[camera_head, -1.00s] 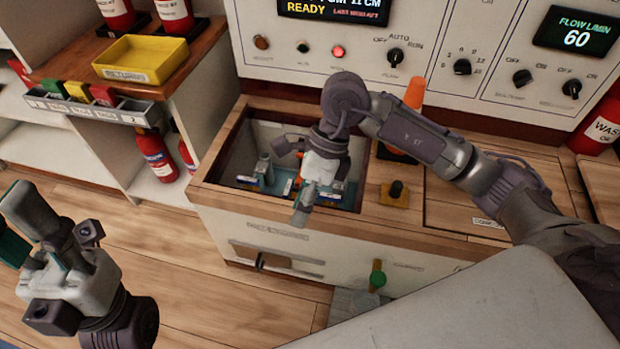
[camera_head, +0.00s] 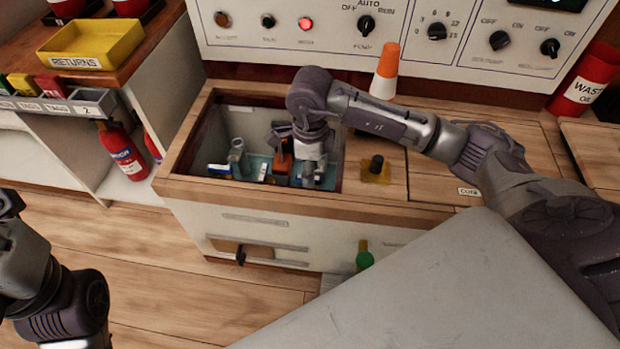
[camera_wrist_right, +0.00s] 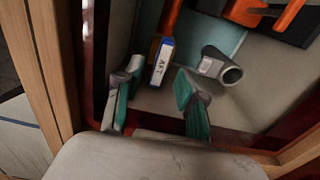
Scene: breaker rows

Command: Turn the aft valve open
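The aft valve handle (camera_wrist_right: 171,22) is an orange bar in the right wrist view. Its end carries a blue and white tag (camera_wrist_right: 161,62) reading AFT. My right gripper (camera_wrist_right: 152,98) is open, its teal fingertips apart on either side just short of the tag, not closed on it. In the head view my right gripper (camera_head: 312,178) reaches down into the open bilge box (camera_head: 190,140), next to an orange part (camera_head: 282,160). The gripper hides some of the valve area there. My left gripper (camera_head: 22,255) is cut off at the left edge; its fingertips are not visible.
A grey pipe end (camera_wrist_right: 222,68) stands right of the tag, and another orange bar (camera_wrist_right: 290,14) is beyond. The box's wooden rim (camera_head: 330,203) surrounds the opening.

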